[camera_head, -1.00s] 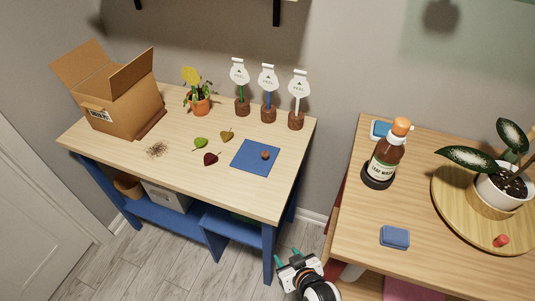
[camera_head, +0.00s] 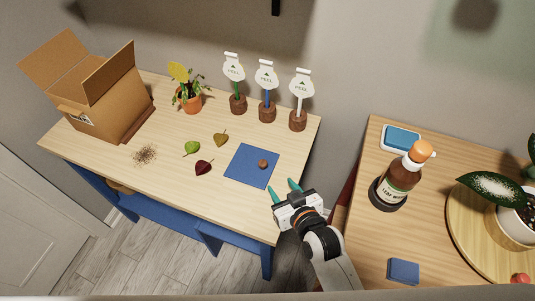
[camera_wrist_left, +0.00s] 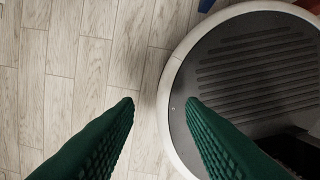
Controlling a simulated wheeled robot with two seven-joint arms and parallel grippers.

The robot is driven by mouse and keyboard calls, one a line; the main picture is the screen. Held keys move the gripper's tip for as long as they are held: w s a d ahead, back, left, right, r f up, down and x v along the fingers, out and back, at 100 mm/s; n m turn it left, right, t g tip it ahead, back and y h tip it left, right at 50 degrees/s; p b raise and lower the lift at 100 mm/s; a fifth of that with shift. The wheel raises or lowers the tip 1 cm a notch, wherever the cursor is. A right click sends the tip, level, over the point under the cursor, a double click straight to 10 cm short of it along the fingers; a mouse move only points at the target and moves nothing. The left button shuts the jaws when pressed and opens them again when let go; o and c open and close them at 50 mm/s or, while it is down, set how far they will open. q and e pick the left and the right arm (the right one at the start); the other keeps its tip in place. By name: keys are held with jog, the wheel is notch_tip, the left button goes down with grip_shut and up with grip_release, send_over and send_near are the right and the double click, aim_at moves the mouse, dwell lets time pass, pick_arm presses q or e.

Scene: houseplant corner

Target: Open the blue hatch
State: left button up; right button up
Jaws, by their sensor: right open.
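No hatch can be made out for certain. The blue things on the left table are a flat square mat (camera_head: 245,175) with a small brown ball (camera_head: 262,164) on it, and the blue stem (camera_head: 267,103) of the middle PEEL stand, whose white tag (camera_head: 266,76) is upright. My right gripper (camera_head: 283,187) is open and empty at the table's front right edge, just right of the blue mat and apart from it. My left gripper (camera_wrist_left: 160,105) shows only in the left wrist view, open and empty, with floor and my round base below it.
A cardboard box (camera_head: 95,112), a potted plant (camera_head: 188,98) and loose leaves (camera_head: 204,167) are on the left table. The right table holds a brown bottle (camera_head: 400,178), a blue block (camera_head: 404,270) and a round tray (camera_head: 462,245). A gap separates the tables.

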send_near(265, 165)
jog(key=x, duration=0.3)
jog(key=shift+w+a, duration=0.3)
jog(key=x, duration=0.5)
jog(key=shift+s+f, duration=0.1)
pick_arm(q)
jog(key=shift+s+a, duration=0.25)
jog(key=shift+s, duration=0.7)
jog(key=shift+s, duration=0.1)
pick_arm(e)
jog(key=shift+d, duration=0.1)
jog(key=shift+c, duration=0.8)
grip_shut()
pick_arm(q)
jog(key=shift+s, duration=0.3)
